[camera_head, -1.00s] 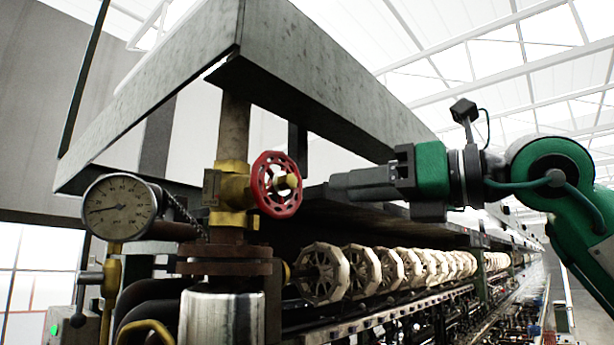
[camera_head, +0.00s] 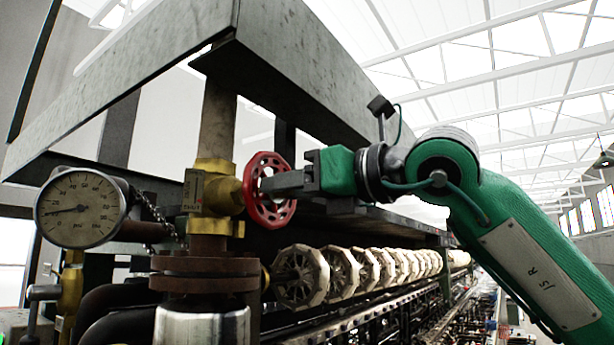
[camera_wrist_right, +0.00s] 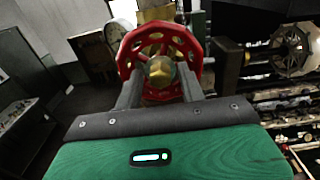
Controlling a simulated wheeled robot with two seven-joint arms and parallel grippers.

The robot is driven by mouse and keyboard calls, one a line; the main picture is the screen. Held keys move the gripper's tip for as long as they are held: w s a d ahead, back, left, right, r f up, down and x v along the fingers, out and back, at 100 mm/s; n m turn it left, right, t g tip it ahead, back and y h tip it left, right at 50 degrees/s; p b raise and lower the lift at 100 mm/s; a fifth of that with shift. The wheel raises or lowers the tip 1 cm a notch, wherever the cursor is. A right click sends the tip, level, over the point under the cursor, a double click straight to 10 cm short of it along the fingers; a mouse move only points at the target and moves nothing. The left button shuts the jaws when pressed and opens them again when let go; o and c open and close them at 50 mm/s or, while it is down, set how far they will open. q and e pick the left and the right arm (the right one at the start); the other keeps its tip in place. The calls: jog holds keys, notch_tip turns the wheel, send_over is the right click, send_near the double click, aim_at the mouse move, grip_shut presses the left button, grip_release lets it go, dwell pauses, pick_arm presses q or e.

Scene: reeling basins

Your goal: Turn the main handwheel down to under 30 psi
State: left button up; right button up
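The red handwheel (camera_head: 268,190) with a brass hub sits on a brass valve (camera_head: 212,192) on a vertical pipe. In the right wrist view the wheel (camera_wrist_right: 133,52) is straight ahead, with its brass hub (camera_wrist_right: 160,71) in the middle. My right gripper (camera_head: 268,184) is at the face of the wheel. In the wrist view its two fingers (camera_wrist_right: 161,90) stand apart, one on each side of the hub; I cannot tell whether they touch it. The round pressure gauge (camera_head: 80,208) is at the left, its needle pointing left; its exact reading is too small to tell. My left gripper is not in view.
A grey metal hood beam (camera_head: 300,75) hangs above the wheel and my right arm. A row of pale reels (camera_head: 302,276) runs back below the arm. A rusty flange (camera_head: 205,272) and dark pipes lie under the valve.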

jog(key=shift+s+d, duration=0.15)
jog(key=shift+d, duration=0.15)
jog(key=shift+a, duration=0.15)
jog(key=c, duration=0.9)
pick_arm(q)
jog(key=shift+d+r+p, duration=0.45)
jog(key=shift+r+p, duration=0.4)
pick_arm(e)
jog(key=shift+o, duration=0.2)
jog(key=n, duration=1.2)
jog(key=o, duration=0.9)
jog(key=shift+c, duration=0.2)
